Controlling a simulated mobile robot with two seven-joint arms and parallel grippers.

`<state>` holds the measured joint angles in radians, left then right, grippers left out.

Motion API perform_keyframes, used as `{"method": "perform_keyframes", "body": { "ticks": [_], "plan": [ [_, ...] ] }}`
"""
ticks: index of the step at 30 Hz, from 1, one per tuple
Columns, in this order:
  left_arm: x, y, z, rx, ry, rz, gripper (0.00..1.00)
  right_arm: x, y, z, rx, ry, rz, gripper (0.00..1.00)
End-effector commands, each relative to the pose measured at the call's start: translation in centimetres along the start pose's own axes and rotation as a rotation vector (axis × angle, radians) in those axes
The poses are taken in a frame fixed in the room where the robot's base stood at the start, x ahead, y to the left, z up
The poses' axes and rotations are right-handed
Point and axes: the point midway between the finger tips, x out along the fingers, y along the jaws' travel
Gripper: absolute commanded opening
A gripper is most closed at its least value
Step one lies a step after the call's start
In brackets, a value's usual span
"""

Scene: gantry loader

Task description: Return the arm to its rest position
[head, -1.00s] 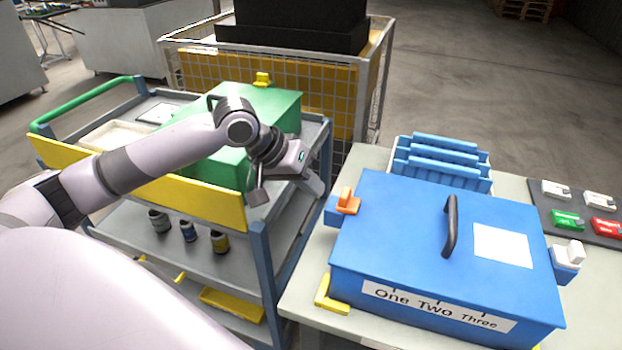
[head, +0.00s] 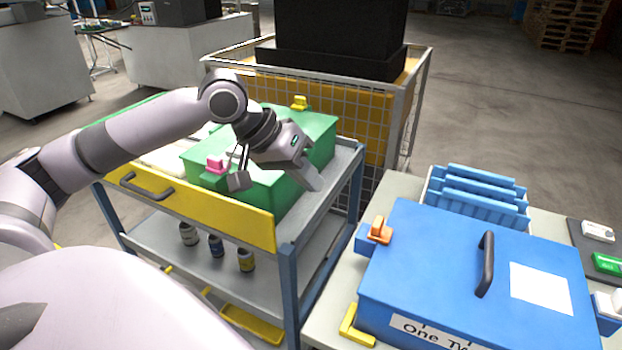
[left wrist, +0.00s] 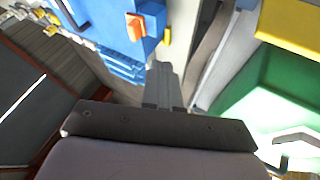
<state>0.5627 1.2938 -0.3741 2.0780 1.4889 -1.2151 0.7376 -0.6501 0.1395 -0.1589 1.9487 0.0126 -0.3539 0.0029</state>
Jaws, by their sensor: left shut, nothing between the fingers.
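My left arm (head: 150,128) comes in from the left, raised and bent at the elbow. My left gripper (head: 312,182) is shut and empty, and points down and to the right. In the head view it lies in front of the right part of a green box (head: 318,127) on the cart. I cannot tell its exact height above the cart. In the left wrist view its closed fingers (left wrist: 160,72) show between the blue case (left wrist: 120,28) and the green box (left wrist: 270,85), touching neither visibly. My right gripper is not in view.
The cart (head: 340,180) has a yellow front panel (head: 200,205) with a dark handle, and several small bottles on its lower shelf. A blue case (head: 430,260) and blue rack (head: 480,195) stand on the right table (head: 400,188). A wire cage (head: 395,120) stands behind.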

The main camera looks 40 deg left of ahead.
Motion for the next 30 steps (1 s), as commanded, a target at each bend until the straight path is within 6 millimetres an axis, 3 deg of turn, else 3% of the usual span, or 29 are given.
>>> {"method": "perform_keyframes", "body": {
  "ticks": [10,14,21,25,30],
  "plan": [
    [0.2,0.0,0.1,0.004,-0.002,0.0,0.0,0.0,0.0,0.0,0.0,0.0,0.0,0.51],
    [2.3,0.2,1.7,0.056,-0.029,-0.001,0.0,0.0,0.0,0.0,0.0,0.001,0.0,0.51],
    [9.6,1.3,8.9,0.274,-0.086,-0.008,0.0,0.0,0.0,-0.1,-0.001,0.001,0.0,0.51],
    [12.3,1.8,13.1,0.36,-0.091,-0.022,0.0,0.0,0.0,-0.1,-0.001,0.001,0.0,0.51],
    [14.3,2.0,18.2,0.413,-0.089,-0.07,0.0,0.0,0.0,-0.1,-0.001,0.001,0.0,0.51]
  ]
}}
